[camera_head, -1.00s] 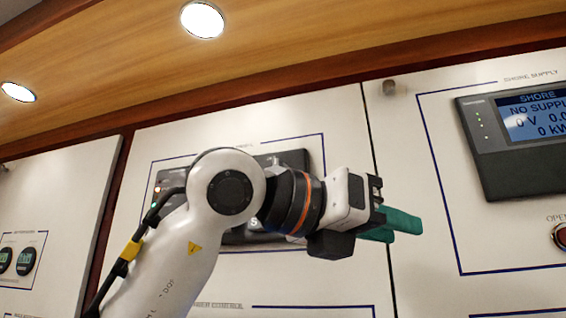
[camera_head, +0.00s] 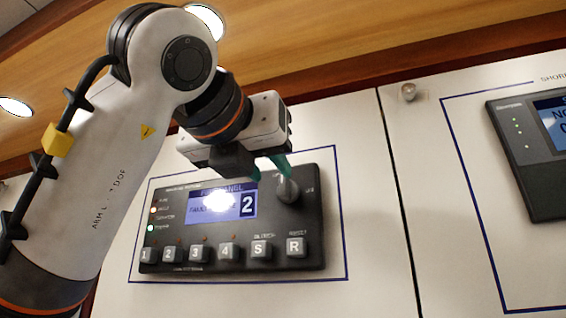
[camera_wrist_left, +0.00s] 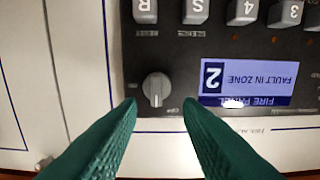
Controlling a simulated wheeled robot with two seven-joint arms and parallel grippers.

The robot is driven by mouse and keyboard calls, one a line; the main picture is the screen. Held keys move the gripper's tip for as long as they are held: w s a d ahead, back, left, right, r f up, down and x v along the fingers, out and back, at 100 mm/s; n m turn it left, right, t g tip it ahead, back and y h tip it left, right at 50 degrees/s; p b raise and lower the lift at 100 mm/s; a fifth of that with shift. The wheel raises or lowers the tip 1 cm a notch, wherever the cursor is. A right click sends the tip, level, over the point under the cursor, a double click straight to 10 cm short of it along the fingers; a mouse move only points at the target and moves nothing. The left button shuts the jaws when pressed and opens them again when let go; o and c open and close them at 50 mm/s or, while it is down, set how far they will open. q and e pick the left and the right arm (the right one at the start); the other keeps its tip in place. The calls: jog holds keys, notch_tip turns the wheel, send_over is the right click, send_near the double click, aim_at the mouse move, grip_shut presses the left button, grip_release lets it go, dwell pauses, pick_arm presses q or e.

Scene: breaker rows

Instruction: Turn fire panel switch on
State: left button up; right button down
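The fire panel (camera_head: 180,256) is a dark box on the white wall, with a lit screen (camera_head: 215,203) reading "2" and a row of buttons below. Its switch is a round grey knob (camera_head: 287,192) at the upper right of the panel. In the left wrist view, which shows the panel upside down, the knob (camera_wrist_left: 156,88) sits just beyond and between the fingertips. My left gripper (camera_head: 271,172) has green fingers, open, close to the knob at the panel's top edge. In the wrist view the fingertips (camera_wrist_left: 160,103) are apart with nothing between them. My right gripper does not show.
A wooden overhang (camera_head: 330,60) with lamps runs above. The wall between the two devices is clear.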

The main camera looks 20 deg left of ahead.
aim_at(282, 179)
pick_arm(q)
jog(key=shift+w+d+r+p, duration=0.15)
jog(key=shift+w, duration=0.2)
jog(key=shift+w+d+r+p, duration=0.1)
jog(key=shift+w+p, duration=0.05)
jog(key=shift+w, duration=0.2)
jog(key=shift+w+d+p, duration=0.35)
jog(key=shift+d+p, duration=0.1)
jog(key=shift+d, duration=0.05)
jog(key=shift+w, duration=0.15)
jog(key=shift+w+a+f, duration=0.15)
jog(key=shift+w+a, duration=0.2)
jog(key=shift+w, duration=0.25)
jog(key=shift+w+a, duration=0.2)
jog(key=shift+w, duration=0.2)
jog(key=c, duration=0.5)
jog(key=shift+c, duration=0.2)
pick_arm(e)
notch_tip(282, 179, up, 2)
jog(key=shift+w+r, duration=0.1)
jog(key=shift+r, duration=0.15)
